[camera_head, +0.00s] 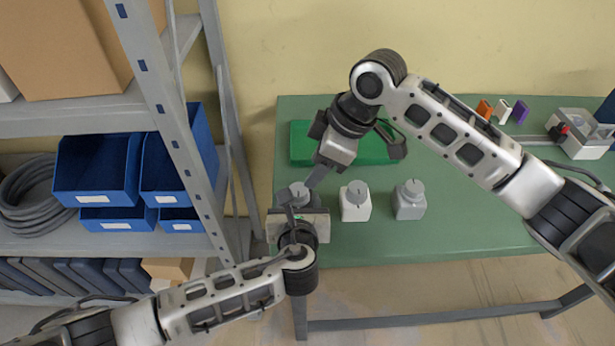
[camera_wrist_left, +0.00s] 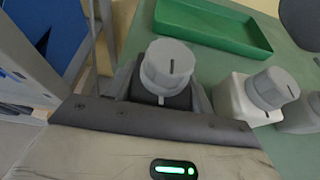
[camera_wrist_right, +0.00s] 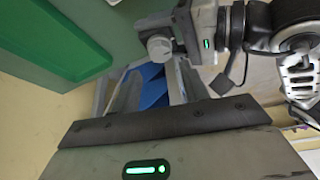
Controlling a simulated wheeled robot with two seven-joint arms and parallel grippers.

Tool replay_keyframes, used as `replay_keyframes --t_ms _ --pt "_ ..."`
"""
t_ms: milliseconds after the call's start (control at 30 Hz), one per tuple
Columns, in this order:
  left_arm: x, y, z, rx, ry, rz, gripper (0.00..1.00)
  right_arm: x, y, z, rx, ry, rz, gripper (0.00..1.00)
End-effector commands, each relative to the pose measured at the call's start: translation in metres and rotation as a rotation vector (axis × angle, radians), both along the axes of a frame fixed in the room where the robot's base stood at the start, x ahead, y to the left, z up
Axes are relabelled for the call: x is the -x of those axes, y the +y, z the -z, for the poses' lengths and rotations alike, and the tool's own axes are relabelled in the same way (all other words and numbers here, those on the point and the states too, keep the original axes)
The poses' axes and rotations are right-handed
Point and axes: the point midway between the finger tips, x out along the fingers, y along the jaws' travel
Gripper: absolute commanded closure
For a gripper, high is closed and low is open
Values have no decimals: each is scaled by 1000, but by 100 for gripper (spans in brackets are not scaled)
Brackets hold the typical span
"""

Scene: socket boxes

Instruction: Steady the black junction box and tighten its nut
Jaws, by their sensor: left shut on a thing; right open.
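The black junction box (camera_wrist_left: 160,97) stands at the left end of the green table, mostly hidden behind my gripper. My left gripper (camera_head: 297,212) is shut on the box, one finger on each side. My right gripper (camera_head: 315,180) is open and empty, pointing down just above and right of the nut. In the right wrist view the nut (camera_wrist_right: 158,46) is beyond the fingertips, not between them.
A white box (camera_head: 355,206) and a grey box (camera_head: 408,207), each with a grey nut, stand to the right. A green tray (camera_head: 375,148) lies behind. A metal shelf with blue bins (camera_head: 97,168) stands at left. The table's right front is clear.

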Motion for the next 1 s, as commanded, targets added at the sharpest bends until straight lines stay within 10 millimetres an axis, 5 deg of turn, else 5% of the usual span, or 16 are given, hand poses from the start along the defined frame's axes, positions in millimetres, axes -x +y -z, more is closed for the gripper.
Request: replay_keyframes --t_ms 233,633,667,733,1000 --pt "0 0 0 0 -1 0 75 4 -15 -39 0 -2 0 55" --pt "0 0 0 0 -1 1 75 5 -20 -49 0 1 1 55" --pt "0 0 0 0 -1 1 45 5 -20 -49 0 1 1 55" --pt "0 0 0 0 -1 1 25 5 -19 -48 0 1 1 55" --pt "0 0 0 0 0 1 22 5 -19 -48 0 1 1 55"
